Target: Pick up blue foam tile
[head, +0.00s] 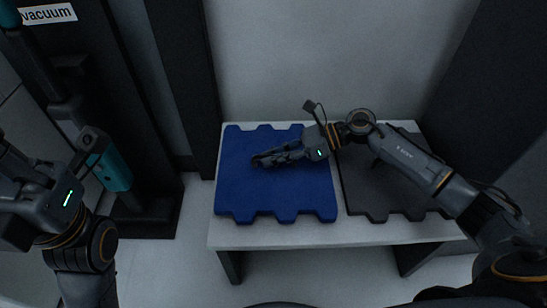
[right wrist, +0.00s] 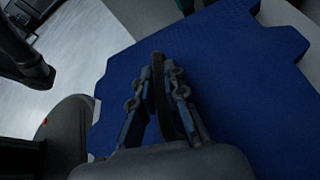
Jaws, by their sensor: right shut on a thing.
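The blue foam tile (head: 275,190) has interlocking notched edges and is at the left part of the white table in the head view. It fills much of the right wrist view (right wrist: 235,65). The fingers also show in the right wrist view (right wrist: 160,65); the exact grip on the tile is hard to see. My left gripper (head: 22,205) is at the left edge of the head view, away from the tile; its fingers are not clear.
A dark grey foam tile (head: 385,190) lies right of the blue one on the white table (head: 290,237). A teal and black vacuum (head: 112,168) stands at the left beside a dark panel (head: 185,70). A pale wall is behind the table.

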